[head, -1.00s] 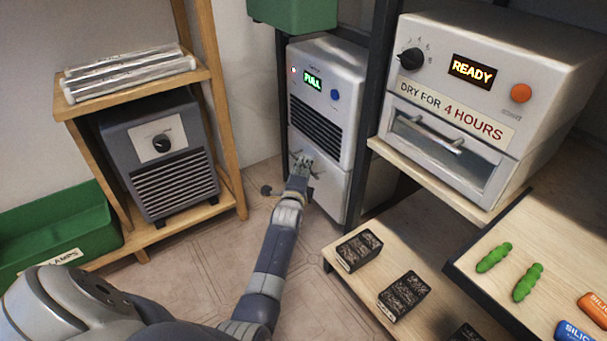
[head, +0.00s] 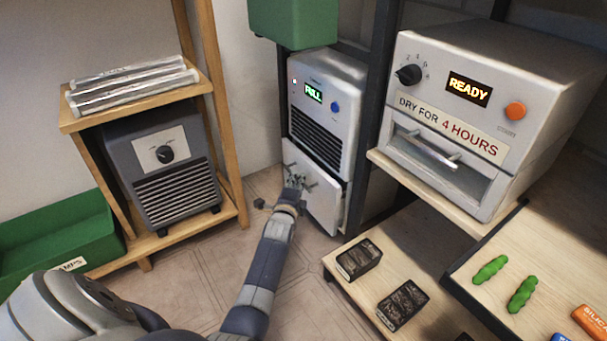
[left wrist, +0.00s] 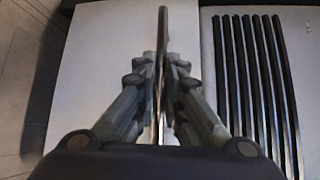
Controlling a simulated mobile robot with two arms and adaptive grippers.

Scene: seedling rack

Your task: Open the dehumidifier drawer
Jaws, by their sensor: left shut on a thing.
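The dehumidifier (head: 347,75) is a white upright unit with a dark grille, a green lit display and a blue button. Its drawer (head: 322,208) is the lower white front, and it stands out from the body with a dark gap along its top edge. My left gripper (head: 294,184) is shut on the drawer's handle. In the left wrist view the left gripper's fingers (left wrist: 161,80) close on the thin dark handle (left wrist: 163,30) against the white front, with the grille slats to the right. The drawer's inside is hidden. My right gripper is not in view.
A wooden shelf (head: 225,214) with a grey heater (head: 160,165) stands to the left. An oven (head: 455,125) marked READY stands to the right. A low board (head: 375,245) with dark boxes is near the drawer's right. Floor in front of the drawer is clear.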

